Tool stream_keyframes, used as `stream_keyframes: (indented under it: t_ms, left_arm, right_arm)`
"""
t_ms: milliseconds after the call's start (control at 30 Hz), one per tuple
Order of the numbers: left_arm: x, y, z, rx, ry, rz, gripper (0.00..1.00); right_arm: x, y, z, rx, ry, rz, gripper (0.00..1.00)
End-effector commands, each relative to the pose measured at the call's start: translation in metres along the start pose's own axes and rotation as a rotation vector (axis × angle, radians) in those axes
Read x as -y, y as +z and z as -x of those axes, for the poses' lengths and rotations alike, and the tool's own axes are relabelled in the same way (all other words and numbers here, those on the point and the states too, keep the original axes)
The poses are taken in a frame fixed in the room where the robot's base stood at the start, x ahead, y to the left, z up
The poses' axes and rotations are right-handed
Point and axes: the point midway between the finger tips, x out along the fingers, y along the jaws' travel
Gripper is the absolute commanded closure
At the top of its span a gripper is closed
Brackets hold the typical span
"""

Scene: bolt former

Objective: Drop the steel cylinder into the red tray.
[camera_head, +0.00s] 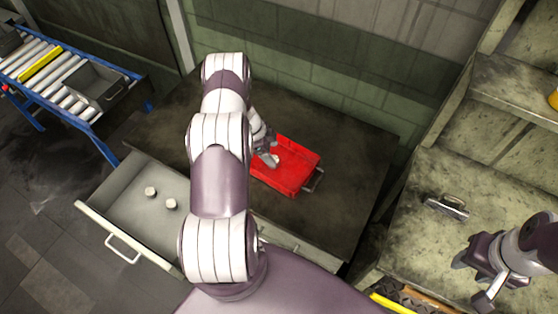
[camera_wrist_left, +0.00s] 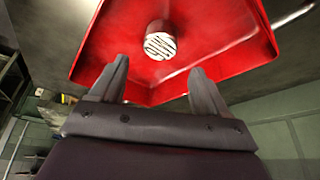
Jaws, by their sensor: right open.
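The red tray (camera_head: 300,187) lies on the dark table top. A pale steel cylinder (camera_wrist_left: 160,42) with a striped end rests inside the tray in the left wrist view. It is mostly covered in the head view. My left gripper (camera_head: 268,157) reaches over the tray's left part. Its two fingers stand apart in the left wrist view (camera_wrist_left: 158,70), open, with the cylinder beyond the tips and not gripped. My right gripper (camera_head: 470,283) is open and empty at the lower right, away from the tray.
An open drawer (camera_head: 125,210) at the left holds two pale cylinders (camera_head: 150,191). A roller conveyor (camera_head: 40,58) with a grey bin (camera_head: 97,84) stands at the back left. A worn bench (camera_head: 415,245) at the right carries a metal part (camera_head: 447,207). The table right of the tray is clear.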

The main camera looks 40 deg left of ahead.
Motion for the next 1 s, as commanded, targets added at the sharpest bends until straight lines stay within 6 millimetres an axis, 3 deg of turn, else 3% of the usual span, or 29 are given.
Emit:
stream_keyframes:
  t_ms: [133,233,500,633,800,1000]
  left_arm:
    - [0.000,0.000,0.002,0.000,0.000,0.000,0.24]
    - [0.001,0.001,0.015,0.000,-0.004,0.000,0.24]
    - [0.000,0.002,0.087,0.000,-0.006,0.000,0.24]
    - [0.000,0.002,0.113,-0.001,-0.005,-0.001,0.24]
    - [-0.002,0.001,0.127,-0.001,-0.001,0.001,0.24]
    - [-0.002,0.001,0.128,-0.001,0.000,0.000,0.24]
  right_arm:
    - [0.000,0.000,-0.002,0.000,0.000,0.000,0.57]
    - [0.000,0.001,-0.008,0.000,0.000,0.000,0.57]
    - [0.000,0.003,-0.027,0.000,0.000,0.000,0.57]
    - [0.000,0.004,-0.032,0.000,0.000,0.000,0.57]
    - [0.000,0.004,-0.033,0.000,0.000,0.000,0.57]
    - [0.000,0.004,-0.032,0.000,0.000,0.000,0.57]
